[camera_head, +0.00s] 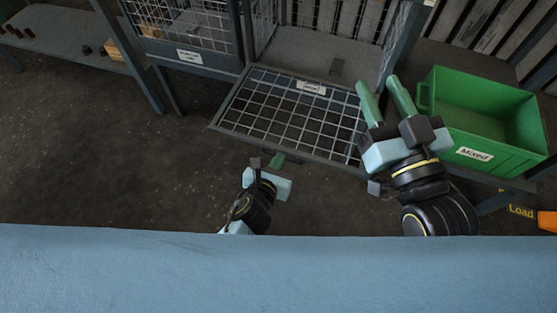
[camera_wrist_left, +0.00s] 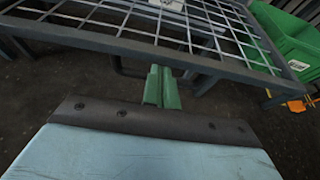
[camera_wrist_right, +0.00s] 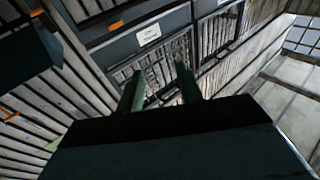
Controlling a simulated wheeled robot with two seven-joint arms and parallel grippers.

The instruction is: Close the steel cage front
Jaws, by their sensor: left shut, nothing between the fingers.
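The steel cage front (camera_head: 290,113) is a mesh panel in a grey frame, folded down and lying about level in front of the open cage (camera_head: 318,52). A white label sits on it near the cage side. It also shows in the left wrist view (camera_wrist_left: 150,27), above my gripper. My left gripper (camera_head: 277,160) is shut and empty, just below the panel's near edge in the head view; its green fingers also show in the left wrist view (camera_wrist_left: 161,88). My right gripper (camera_head: 384,100) is open and empty, its fingers over the panel's right side; whether they touch it is unclear.
A green bin (camera_head: 487,118) labelled "Mixed" stands right of the cage. A second mesh cage (camera_head: 190,35) with its front upright stands to the left. A shelf with small parts (camera_head: 60,38) is at far left. Dark floor (camera_head: 110,150) is clear at left.

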